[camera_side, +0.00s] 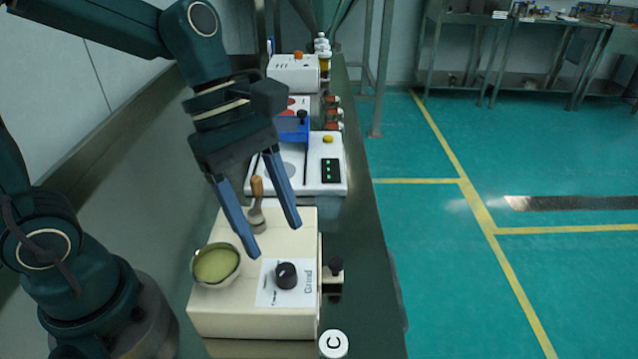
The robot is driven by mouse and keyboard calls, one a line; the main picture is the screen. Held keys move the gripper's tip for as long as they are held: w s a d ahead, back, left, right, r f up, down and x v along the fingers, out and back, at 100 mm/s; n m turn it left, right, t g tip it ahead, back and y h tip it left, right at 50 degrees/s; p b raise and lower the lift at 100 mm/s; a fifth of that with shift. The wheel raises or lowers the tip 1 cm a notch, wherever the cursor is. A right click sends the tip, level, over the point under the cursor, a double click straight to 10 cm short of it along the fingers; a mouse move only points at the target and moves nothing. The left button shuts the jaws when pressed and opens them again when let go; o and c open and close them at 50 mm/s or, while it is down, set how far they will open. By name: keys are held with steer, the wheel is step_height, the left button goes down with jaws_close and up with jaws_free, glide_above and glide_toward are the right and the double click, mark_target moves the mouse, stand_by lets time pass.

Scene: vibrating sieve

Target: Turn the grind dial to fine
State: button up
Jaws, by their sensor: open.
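The grind dial (286,275) is a black knob on a white label plate on top of the cream machine (250,322). A light pointer line shows on the knob, but the small label print is too blurred to read a setting. The word "Grind" runs along the plate's right side. My gripper (276,242) has two blue fingers spread apart and empty. It is above the machine, up and slightly left of the dial in the picture, and does not appear to touch it.
A bowl of yellow-green material (216,264) sits left of the dial. A wooden-handled brush (257,205) stands behind it. A black side knob (334,266) and a white cap marked C (333,344) are at the right. A white device (330,155) is farther back.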

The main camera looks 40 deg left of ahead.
mark_target(285, 268)
steer(key=shift+s+d+f, duration=0.1)
steer(key=shift+f, duration=0.55)
steer(key=shift+x, duration=2.2)
jaws_close()
